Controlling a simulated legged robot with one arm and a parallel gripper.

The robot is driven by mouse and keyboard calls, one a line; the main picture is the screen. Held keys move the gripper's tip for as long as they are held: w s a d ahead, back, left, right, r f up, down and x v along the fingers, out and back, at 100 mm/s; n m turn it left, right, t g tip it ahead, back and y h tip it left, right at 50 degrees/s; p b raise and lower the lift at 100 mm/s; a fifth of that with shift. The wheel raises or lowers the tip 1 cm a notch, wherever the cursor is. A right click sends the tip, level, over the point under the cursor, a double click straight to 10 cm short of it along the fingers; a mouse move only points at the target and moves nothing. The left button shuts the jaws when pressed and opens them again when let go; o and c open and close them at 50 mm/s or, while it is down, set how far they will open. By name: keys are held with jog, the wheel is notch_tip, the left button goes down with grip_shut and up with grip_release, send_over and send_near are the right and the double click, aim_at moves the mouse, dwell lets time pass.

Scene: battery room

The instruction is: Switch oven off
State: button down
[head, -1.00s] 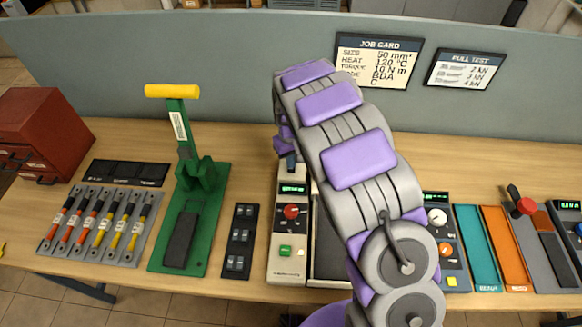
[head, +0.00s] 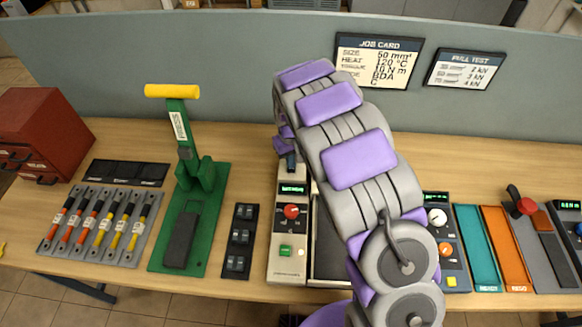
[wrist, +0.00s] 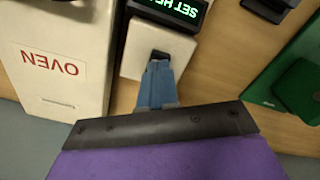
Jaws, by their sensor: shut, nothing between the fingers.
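The oven's cream control unit (head: 287,263) stands on the bench in the middle of the head view, with a lit green display (head: 292,189), a red knob (head: 291,211) and a green button (head: 286,250). In the wrist view the white box labelled OVEN (wrist: 50,66) is upside down at the left. Beside it is the lit display (wrist: 172,8), partly cut off, above a pale block (wrist: 184,47) with a small black switch (wrist: 160,55). My gripper (wrist: 159,68) is shut and empty, its blue fingertips at the switch; contact is unclear. My arm hides much of the oven.
A green press with a yellow handle (head: 172,92) and a black switch panel (head: 240,240) stand left of the control unit. Teal (head: 478,250) and orange (head: 504,250) trays lie to the right. A grey partition runs behind the bench.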

jog(key=shift+f, duration=0.9)
dwell(0.8)
jog(key=shift+r, duration=0.45)
jog(key=shift+r+p, duration=1.05)
jog(key=shift+r, duration=2)
